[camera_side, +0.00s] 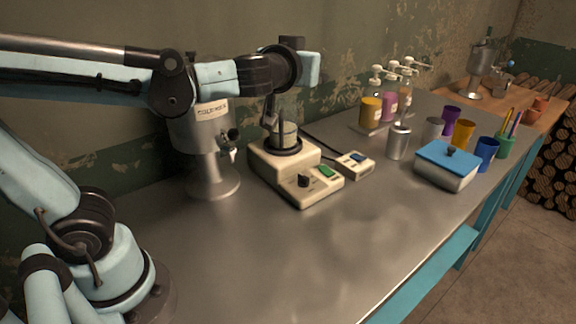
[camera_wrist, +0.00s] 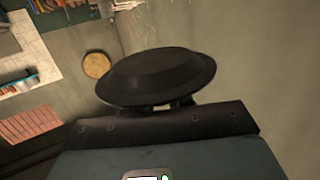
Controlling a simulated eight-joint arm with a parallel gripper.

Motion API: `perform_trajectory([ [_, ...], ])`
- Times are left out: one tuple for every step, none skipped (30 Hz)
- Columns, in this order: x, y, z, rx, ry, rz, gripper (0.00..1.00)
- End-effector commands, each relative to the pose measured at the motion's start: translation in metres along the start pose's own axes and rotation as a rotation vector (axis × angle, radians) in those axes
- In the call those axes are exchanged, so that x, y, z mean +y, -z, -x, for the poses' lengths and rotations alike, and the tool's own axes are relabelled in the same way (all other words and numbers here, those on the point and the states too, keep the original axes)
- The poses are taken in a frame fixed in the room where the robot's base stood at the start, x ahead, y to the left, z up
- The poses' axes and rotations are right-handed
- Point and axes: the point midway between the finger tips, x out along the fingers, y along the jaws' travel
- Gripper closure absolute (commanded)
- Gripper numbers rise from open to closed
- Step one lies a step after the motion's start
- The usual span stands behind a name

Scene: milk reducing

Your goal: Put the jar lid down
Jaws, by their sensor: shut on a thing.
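The jar lid (camera_wrist: 157,77) is a dark, round, shallow disc, seen close up in the wrist view. My gripper (camera_wrist: 166,105) is shut on it from below in that picture; the fingertips are mostly hidden behind the dark bar of the hand. The lid is tilted a little in the picture and touches no surface that I can see. In the side view my wrist is raised above the hot plate (camera_side: 263,171), and I cannot make out the lid there. A grey vessel (camera_side: 287,133) stands on the hot plate.
A small control box (camera_side: 355,165) lies right of the hot plate. A metal urn (camera_side: 212,173) stands left of it. Metal cans (camera_side: 398,142), coloured cups (camera_side: 487,150), pump bottles (camera_side: 372,108) and a blue-lidded box (camera_side: 446,172) are farther right. The steel table's (camera_side: 290,255) front is clear.

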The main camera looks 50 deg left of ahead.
Motion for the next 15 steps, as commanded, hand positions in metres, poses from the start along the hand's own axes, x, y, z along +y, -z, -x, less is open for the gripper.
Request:
perform_trajectory([
  [0.001,-0.004,0.008,0.001,-0.037,-0.005,1.0],
  [0.003,-0.006,0.012,0.002,-0.057,-0.008,1.0],
  [0.004,-0.008,0.017,0.002,-0.082,-0.012,1.0],
  [0.005,-0.01,0.02,0.003,-0.098,-0.014,1.0],
  [0.006,-0.011,0.023,0.004,-0.114,-0.016,1.0],
  [0.007,-0.013,0.026,0.006,-0.131,-0.018,1.0],
  [0.008,-0.014,0.028,0.007,-0.142,-0.02,1.0],
  [0.009,-0.015,0.03,0.007,-0.152,-0.022,1.0],
  [0.009,-0.016,0.032,0.008,-0.162,-0.023,1.0],
  [0.009,-0.017,0.033,0.009,-0.168,-0.024,1.0],
  [0.01,-0.018,0.034,0.009,-0.174,-0.025,1.0],
  [0.01,-0.021,0.034,0.009,-0.181,-0.026,1.0],
  [0.01,-0.023,0.034,0.009,-0.186,-0.026,1.0],
  [0.01,-0.026,0.034,0.009,-0.191,-0.026,1.0],
  [0.01,-0.031,0.034,0.009,-0.202,-0.027,1.0],
])
